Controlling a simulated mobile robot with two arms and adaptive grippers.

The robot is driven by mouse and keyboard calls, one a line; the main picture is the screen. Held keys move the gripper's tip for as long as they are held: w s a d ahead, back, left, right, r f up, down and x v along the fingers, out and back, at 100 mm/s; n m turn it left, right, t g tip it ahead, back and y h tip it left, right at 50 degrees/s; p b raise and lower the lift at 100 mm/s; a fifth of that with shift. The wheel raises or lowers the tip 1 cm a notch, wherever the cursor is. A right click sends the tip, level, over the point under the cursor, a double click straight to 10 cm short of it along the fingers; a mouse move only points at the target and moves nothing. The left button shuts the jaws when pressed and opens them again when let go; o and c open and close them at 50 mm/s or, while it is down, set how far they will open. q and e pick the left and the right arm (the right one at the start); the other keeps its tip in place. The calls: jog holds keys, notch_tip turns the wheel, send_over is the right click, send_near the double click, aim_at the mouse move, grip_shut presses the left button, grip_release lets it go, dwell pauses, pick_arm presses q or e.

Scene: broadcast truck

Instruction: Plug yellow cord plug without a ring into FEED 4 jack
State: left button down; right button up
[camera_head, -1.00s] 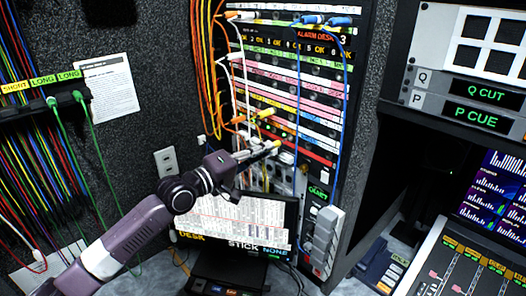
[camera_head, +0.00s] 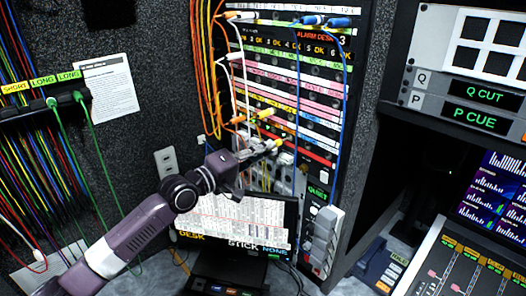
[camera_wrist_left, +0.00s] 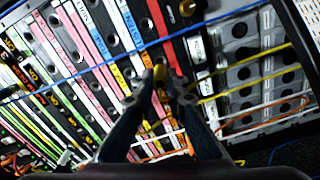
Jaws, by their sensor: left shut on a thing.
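My left gripper (camera_head: 264,149) is in front of the lower rows of the patch panel (camera_head: 300,104). It is shut on a yellow plug (camera_head: 279,142), whose tip points right toward the panel. In the left wrist view the yellow plug (camera_wrist_left: 160,74) shows between the two fingertips (camera_wrist_left: 160,86), close to the panel face. I cannot tell whether its tip touches a jack. The FEED 4 label is not readable. My right gripper is not in view.
Orange cords (camera_head: 196,60) and a blue cord (camera_head: 345,110) hang across the panel. The blue cord (camera_wrist_left: 100,66) crosses the left wrist view near the fingers. A monitor (camera_head: 240,222) stands below the arm. A grey control box (camera_head: 324,235) is at the lower right.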

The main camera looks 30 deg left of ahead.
pick_arm(q)
jog(key=shift+x, duration=1.75)
jog(key=c, duration=1.8)
grip_release()
jog(key=shift+d, duration=0.1)
jog(key=shift+c, duration=0.2)
jog(key=shift+s+a+f, duration=0.1)
jog(key=shift+s+a, duration=0.15)
jog(key=shift+s, duration=0.25)
jog(key=v, duration=1.1)
jog(key=shift+d, duration=0.1)
